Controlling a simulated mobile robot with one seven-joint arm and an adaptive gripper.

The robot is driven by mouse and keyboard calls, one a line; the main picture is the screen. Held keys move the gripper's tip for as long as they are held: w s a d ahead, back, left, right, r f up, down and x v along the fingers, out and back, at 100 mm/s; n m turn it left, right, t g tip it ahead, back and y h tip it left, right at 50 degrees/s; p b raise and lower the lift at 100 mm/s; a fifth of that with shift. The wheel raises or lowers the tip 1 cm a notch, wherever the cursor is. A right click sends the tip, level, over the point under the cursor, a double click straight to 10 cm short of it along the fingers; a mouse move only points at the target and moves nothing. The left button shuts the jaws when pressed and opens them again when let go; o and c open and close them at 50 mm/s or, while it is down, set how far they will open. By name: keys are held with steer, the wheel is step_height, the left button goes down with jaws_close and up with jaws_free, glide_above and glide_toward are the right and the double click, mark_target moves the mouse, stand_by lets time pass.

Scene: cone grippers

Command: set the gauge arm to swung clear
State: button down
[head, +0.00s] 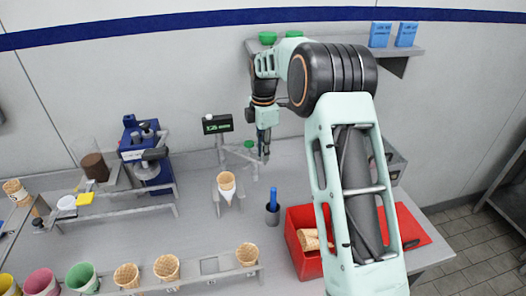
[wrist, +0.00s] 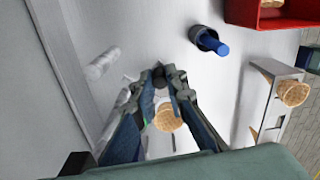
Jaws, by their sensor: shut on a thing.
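The gauge stand has a dark display with green digits (head: 217,123) on a post at the back of the counter. A thin grey gauge arm (head: 238,154) reaches right from the post. My gripper (head: 264,156) is at the right end of this arm, pointing down. In the wrist view my gripper (wrist: 160,78) is shut on a small dark knob (wrist: 159,73), seemingly on the gauge arm; the fingers hide most of the joint. A waffle cone (head: 226,182) stands upright in a holder just in front; it also shows beyond the fingers in the wrist view (wrist: 168,118).
A dark cup with a blue handle (head: 272,207) stands right of the cone holder. A red bin (head: 305,262) with cones is further right. A cone rack (head: 209,266) runs along the front. A blue machine (head: 146,155) stands left.

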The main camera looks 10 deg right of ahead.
steer(key=shift+r, duration=0.1)
steer(key=c, duration=1.9)
jaws_free()
steer(key=shift+c, duration=0.2)
step_height(320, 180, up, 8)
steer(key=shift+f, duration=0.25)
